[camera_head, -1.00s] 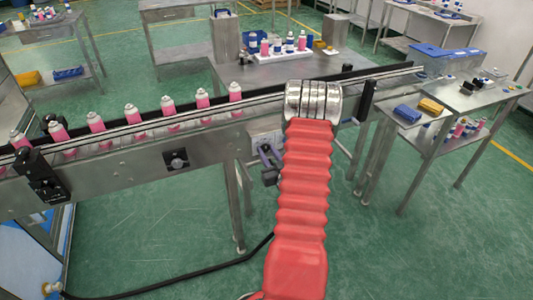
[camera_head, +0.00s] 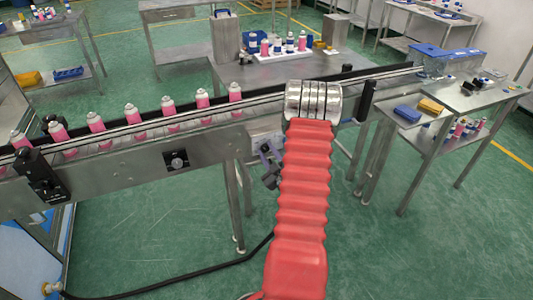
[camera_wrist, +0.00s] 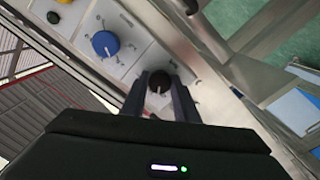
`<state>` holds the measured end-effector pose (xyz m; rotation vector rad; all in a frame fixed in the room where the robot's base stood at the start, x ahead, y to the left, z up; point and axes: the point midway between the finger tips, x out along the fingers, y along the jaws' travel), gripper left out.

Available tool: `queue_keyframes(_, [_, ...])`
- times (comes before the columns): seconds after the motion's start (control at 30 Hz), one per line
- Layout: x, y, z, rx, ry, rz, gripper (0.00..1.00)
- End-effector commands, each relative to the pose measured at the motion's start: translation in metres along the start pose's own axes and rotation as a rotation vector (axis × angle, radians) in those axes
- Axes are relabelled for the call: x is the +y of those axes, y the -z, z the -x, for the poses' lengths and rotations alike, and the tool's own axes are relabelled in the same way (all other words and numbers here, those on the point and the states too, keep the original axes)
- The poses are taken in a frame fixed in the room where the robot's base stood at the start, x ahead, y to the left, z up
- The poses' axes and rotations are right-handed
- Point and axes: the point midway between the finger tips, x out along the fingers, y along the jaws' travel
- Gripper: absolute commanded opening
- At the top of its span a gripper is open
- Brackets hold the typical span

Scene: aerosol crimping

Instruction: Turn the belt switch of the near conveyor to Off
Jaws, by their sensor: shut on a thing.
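In the wrist view, my gripper (camera_wrist: 160,94) has its two dark fingers on either side of a black knob (camera_wrist: 159,80) on a pale control panel (camera_wrist: 132,55). The fingers are shut on this knob. Marks surround the knob, but they are too small to read. A larger blue knob (camera_wrist: 105,44) sits on the same panel, up and to the left. In the head view, my gripper (camera_head: 268,165) shows as dark parts in front of the near conveyor (camera_head: 215,143), partly hidden by my red arm. The panel's knobs cannot be made out there.
Several pink cans (camera_head: 131,114) stand in a row on the conveyor. A black plate with a round fitting (camera_head: 178,160) is on its side, left of my gripper. A metal table (camera_head: 470,95) stands to the right. The green floor in front is mostly clear, with a black cable.

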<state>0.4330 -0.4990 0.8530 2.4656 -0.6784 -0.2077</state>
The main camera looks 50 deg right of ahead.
Motion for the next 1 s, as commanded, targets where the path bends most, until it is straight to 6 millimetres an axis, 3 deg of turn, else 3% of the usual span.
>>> queue_keyframes(0.4, [-0.0048,0.0023,-0.001,0.007,0.011,0.251,0.05])
queue_keyframes(0.97, [-0.005,0.0014,-0.0003,0.005,0.012,0.29,0.05])
queue_keyframes(1.0, [-0.005,0.0013,-0.0002,0.005,0.012,0.29,0.3])
